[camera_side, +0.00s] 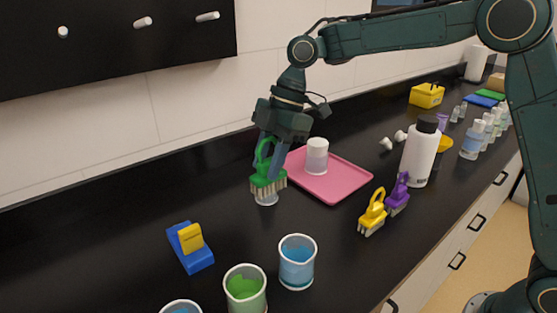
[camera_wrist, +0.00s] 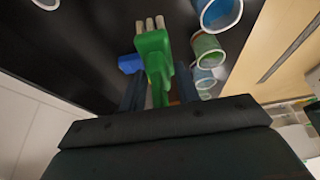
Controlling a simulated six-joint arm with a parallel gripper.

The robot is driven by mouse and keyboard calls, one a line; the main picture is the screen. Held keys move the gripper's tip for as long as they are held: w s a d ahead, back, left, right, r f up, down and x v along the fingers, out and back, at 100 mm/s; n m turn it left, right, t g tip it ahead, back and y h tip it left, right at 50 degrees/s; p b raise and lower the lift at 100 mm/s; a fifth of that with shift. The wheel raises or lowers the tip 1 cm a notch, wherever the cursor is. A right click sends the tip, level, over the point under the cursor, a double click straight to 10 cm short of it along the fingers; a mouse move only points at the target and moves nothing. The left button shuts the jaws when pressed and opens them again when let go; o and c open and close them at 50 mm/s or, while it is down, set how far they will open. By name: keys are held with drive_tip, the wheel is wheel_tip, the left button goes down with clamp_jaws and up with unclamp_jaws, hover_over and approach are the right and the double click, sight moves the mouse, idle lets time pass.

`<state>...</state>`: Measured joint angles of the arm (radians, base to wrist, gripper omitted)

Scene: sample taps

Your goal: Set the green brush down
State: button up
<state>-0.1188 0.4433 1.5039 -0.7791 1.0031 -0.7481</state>
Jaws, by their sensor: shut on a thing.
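The green brush (camera_side: 268,182) is held upright in the side view, handle up and pale bristles down. My gripper (camera_side: 270,160) is shut on its looped handle. A yellow brush (camera_side: 373,213) and a purple brush (camera_side: 398,194) stand on the counter to the right.
A blue block with a yellow piece (camera_side: 191,243) and cups of blue (camera_side: 297,262) and green liquid (camera_side: 245,290) are nearer. A white bottle (camera_side: 420,155) stands right. Bare counter lies left.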

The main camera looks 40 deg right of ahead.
wheel_tip(320, 180, down, 10)
drive_tip(key=shift+r, duration=0.15)
drive_tip(key=shift+f, duration=2.1)
drive_tip(key=shift+f, duration=0.2)
drive_tip(key=o, duration=1)
drive_tip(key=shift+r, duration=0.1)
drive_tip(key=v, duration=1.2)
drive_tip(key=shift+r, duration=0.1)
